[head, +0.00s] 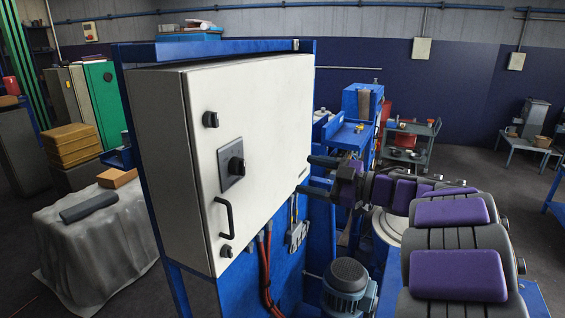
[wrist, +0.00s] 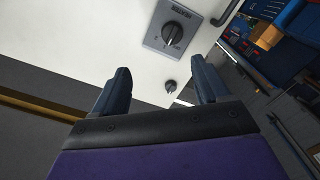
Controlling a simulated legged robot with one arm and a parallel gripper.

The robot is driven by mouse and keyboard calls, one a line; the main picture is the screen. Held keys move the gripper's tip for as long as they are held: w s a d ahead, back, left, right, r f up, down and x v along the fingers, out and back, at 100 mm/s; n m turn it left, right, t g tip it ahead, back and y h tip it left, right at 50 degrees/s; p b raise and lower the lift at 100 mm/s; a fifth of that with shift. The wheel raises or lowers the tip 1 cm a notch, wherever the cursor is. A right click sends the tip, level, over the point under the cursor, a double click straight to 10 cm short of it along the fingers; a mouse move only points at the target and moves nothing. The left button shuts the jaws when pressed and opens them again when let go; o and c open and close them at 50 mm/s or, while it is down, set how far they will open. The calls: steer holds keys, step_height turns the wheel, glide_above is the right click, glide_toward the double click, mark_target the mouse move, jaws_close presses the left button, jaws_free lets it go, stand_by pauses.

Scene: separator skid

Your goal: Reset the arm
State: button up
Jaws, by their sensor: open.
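My gripper (head: 319,175) is open and empty in the head view, at the right edge of a white electrical cabinet (head: 265,100). My arm with purple pads reaches to it from the lower right. In the wrist view the two dark fingers of my gripper (wrist: 160,88) stand wide apart in front of the white cabinet face (wrist: 115,35). A rotary switch on a grey plate (wrist: 172,33) lies beyond the fingertips, and a small round knob (wrist: 170,86) shows between them. I cannot tell whether a fingertip touches the cabinet.
The cabinet hangs on a blue frame (head: 310,215). A black handle (head: 224,213) sticks out from its door. A blue motor (head: 348,288) and red cables (head: 266,270) are below. A draped table (head: 95,245) stands left, a grey cart (head: 408,145) behind. Open floor lies at the right.

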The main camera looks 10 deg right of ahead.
steer(key=w+d+m+t+h+b, duration=0.4)
steer(key=d+m+t+h+b, duration=0.3)
steer(key=d+m+h, duration=0.4)
steer(key=s+d+f+m+g+h+b, duration=0.2)
steer(key=s+f+m+h, duration=0.1)
steer(key=s+f+h, duration=0.3)
steer(key=s+d+f+m+g+h+b, duration=0.2)
steer(key=s+d+f+m+h, duration=0.15)
steer(key=f, duration=0.45)
steer(key=s+a+f+g+y+b, duration=0.2)
steer(key=s+a+f+g, duration=0.3)
steer(key=s+f, duration=0.4)
steer(key=s+a+f+g+y+b, duration=0.1)
steer(key=s+a+f+g+b, duration=0.2)
steer(key=s, duration=1.3)
steer(key=s+a+f+g+y+b, duration=0.2)
steer(key=s+a+f+g, duration=0.4)
steer(key=s+a+f, duration=0.4)
step_height(320, 180, down, 6)
steer(key=s, duration=0.2)
steer(key=shift+s+a+r+m+g+y, duration=0.2)
steer(key=shift+s+m+g+y, duration=0.15)
steer(key=shift+s+g, duration=0.05)
